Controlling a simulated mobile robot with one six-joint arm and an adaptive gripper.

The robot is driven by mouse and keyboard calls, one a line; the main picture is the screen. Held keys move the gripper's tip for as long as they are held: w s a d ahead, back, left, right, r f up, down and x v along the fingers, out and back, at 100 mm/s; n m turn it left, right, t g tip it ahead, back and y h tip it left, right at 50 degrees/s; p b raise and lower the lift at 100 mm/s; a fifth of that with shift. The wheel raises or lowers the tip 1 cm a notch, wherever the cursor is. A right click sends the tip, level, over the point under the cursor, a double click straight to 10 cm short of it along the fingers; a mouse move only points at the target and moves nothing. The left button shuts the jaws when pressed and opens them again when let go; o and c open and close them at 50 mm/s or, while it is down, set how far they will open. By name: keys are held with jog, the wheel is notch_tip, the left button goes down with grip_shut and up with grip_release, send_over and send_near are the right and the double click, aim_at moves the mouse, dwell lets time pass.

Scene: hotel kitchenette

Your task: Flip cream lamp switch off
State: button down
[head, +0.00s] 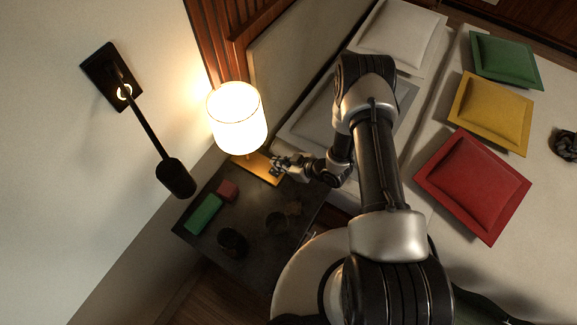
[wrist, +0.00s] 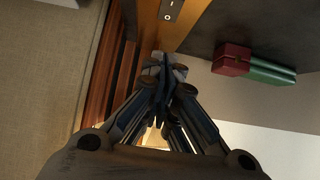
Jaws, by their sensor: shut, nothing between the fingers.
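The cream lamp (head: 237,118) is lit and stands on the dark nightstand. Its flat golden base (head: 262,172) also shows in the wrist view (wrist: 187,22). A small light switch plate with dark marks (wrist: 168,12) sits on that base at the top of the wrist view. My gripper (head: 275,163) is shut and empty, over or beside the lamp base; I cannot tell whether it touches. In the wrist view my closed fingertips (wrist: 165,65) point toward the base, with the switch beyond them. A bright patch of the lamp shows behind my fingers.
A red box (head: 227,190) and a green box (head: 203,214) lie on the nightstand (head: 255,217). A dark cup (head: 232,242) stands near its front. A black wall lamp (head: 176,178) hangs at the left. The bed with several coloured pillows (head: 473,186) is at the right.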

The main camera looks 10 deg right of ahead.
jog(key=b, duration=0.1)
send_over(275, 172)
notch_tip(275, 172, down, 4)
jog(key=shift+s+f, duration=0.1)
jog(key=shift+s, duration=0.05)
jog(key=shift+f+b, duration=0.45)
jog(key=shift+f, duration=0.25)
